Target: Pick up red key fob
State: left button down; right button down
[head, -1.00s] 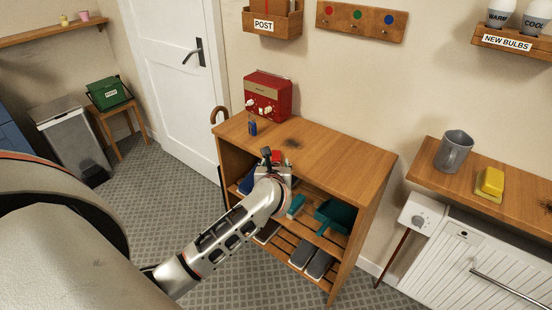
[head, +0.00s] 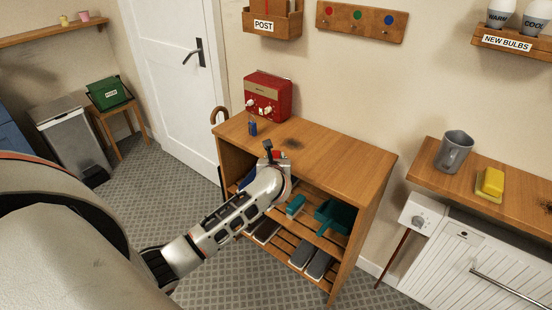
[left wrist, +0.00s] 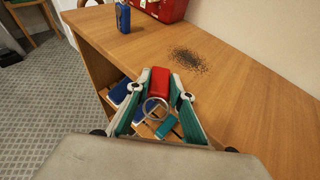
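The red key fob (left wrist: 160,82) shows in the left wrist view between the fingertips of my left gripper (left wrist: 161,80), with its metal ring (left wrist: 155,110) on the near side. Both fingertips appear to touch its sides, so the gripper looks shut on it. It is at the front edge of the wooden cabinet top (left wrist: 225,85); I cannot tell whether it touches the wood. My right gripper is in neither view.
A blue bottle-like object (head: 253,128) and a red radio-like box (head: 268,96) stand on the cabinet top. A dark speckled patch (head: 292,144) lies behind the gripper. The shelves below hold a teal dustpan (head: 333,215) and shoes (head: 318,264). The top's right part is clear.

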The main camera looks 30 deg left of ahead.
pick_arm(q)
jog(key=shift+r, duration=0.1)
notch_tip(320, 180, up, 20)
jog(key=p, duration=0.2)
dwell(0.4)
dwell(0.6)
jog(key=s+d+r+m+h, duration=0.2)
jog(key=s+d+r, duration=0.1)
jog(key=d, duration=0.3)
jog(key=s+d+r+m+t+h, duration=0.1)
jog(key=s+d+r+m+h, duration=0.1)
jog(key=s+d, duration=0.3)
jog(key=s+d+r+m+h, duration=0.2)
jog(key=s+d+r+h, duration=0.1)
jog(key=d, duration=0.4)
jog(key=shift+s+r+t, duration=0.4)
jog(key=shift+s+r, duration=0.35)
jog(key=shift+s, duration=0.05)
